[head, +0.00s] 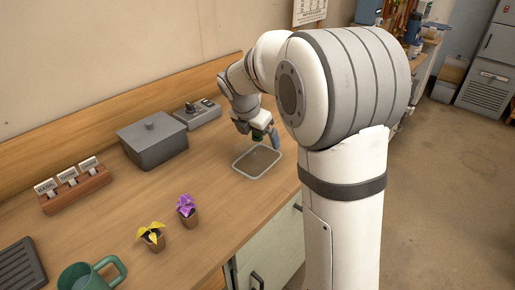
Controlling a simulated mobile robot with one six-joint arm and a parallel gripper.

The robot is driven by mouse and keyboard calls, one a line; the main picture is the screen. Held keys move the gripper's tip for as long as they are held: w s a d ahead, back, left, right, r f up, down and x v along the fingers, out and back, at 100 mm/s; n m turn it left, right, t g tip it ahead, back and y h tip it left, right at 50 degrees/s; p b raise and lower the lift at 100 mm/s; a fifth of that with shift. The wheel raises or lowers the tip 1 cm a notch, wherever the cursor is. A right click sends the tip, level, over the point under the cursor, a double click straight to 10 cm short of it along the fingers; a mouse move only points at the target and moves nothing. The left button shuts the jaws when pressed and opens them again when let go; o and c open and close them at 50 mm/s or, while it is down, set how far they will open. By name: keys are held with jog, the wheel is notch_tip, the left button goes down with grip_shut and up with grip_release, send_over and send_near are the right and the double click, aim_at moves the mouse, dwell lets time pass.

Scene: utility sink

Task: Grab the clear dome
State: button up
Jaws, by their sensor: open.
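I cannot make out a clear dome for certain. A shallow rectangular thing with a pale, see-through rim (236,170) lies on the wooden counter at its right part; it may be a tray or the clear cover, and I cannot tell which. My gripper (265,138) is open just above its far edge, pointing down. Green and blue parts show at the gripper's end; whether they belong to the fingers is too small to tell. My arm hides what lies behind and to the right of the gripper.
A grey lidded box (152,142) and a grey device with knobs (197,113) stand by the wall. A purple plant (186,205) and yellow plant (151,236) stand in front. A wooden label holder (76,190), green mug (88,277) and dark ridged tray (20,265) are left.

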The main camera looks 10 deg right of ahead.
jog(key=shift+c, duration=0.2)
jog(key=c, duration=1)
jog(key=shift+r, duration=0.1)
